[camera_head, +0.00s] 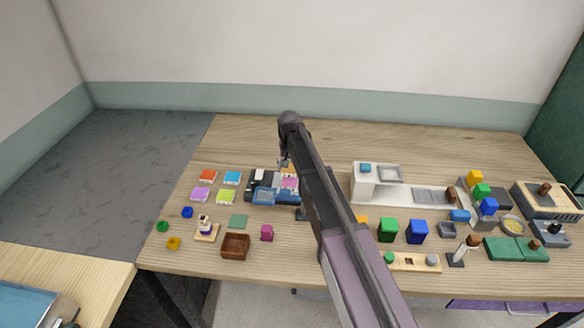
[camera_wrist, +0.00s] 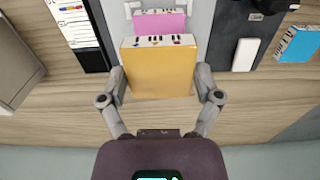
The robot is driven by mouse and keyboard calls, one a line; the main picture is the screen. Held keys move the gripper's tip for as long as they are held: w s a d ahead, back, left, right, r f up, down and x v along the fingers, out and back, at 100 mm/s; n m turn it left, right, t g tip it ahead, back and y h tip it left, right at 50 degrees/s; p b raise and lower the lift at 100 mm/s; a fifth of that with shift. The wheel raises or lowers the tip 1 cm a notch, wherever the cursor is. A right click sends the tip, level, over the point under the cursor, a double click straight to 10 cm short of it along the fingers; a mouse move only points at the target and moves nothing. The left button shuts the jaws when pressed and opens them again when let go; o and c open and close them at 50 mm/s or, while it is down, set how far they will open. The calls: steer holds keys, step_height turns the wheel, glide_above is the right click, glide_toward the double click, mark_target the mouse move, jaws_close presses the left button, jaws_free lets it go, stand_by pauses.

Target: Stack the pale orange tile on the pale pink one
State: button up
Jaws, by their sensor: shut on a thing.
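The pale orange tile (camera_wrist: 158,73) is held between the fingers of my gripper (camera_wrist: 161,84) in the wrist view, with dark and light marks along its top edge. In the head view a bit of the orange tile (camera_head: 290,171) shows beside my gripper (camera_head: 284,163), partly hidden by my arm. The pale pink tile (camera_wrist: 160,23) is beyond the orange one in the wrist view, and its lower part is hidden behind it. In the head view the pink tile (camera_head: 290,184) lies just below the orange one. I cannot tell whether the two tiles touch.
A dark block with white pieces (camera_head: 262,182) and a blue translucent tray (camera_head: 264,196) stand close left of the pink tile. Coloured tiles (camera_head: 208,176) lie further left. A white unit (camera_head: 366,184) stands to the right. The table's back strip (camera_head: 420,140) is clear.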

mark_target(290, 181)
steer(key=shift+f+b, duration=1.85)
steer(key=shift+f, duration=0.25)
steer(key=o, duration=1)
steer(key=shift+o, duration=0.2)
steer(key=shift+r, duration=0.1)
